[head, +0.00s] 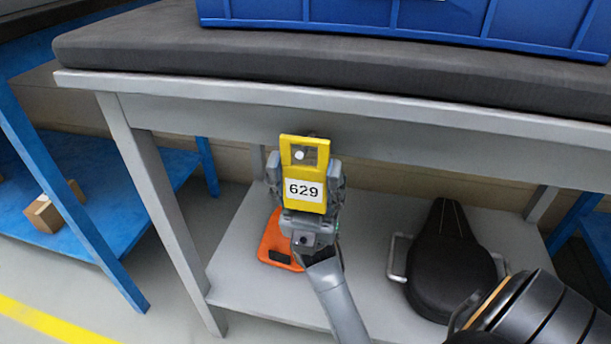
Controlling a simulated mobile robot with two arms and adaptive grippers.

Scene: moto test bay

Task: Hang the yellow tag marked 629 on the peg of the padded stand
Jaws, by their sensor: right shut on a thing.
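The yellow tag (303,205) marked 629 is upright, its number facing me. My right gripper (306,190) is shut on the tag, with a finger on each side and the wrist below. The tag is in front of the grey front rail of the padded stand (400,131). In the tag's square opening a small pale round end shows, which looks like the peg (299,155). I cannot tell whether the peg passes through the opening or stays behind it. My left gripper is not in view.
A blue crate (420,22) stands on the stand's dark pad (300,62). On the lower shelf (240,285) lie an orange object (276,246) and a black seat-like part (448,262). A blue rack (95,215) with a small cardboard box (44,214) is at left.

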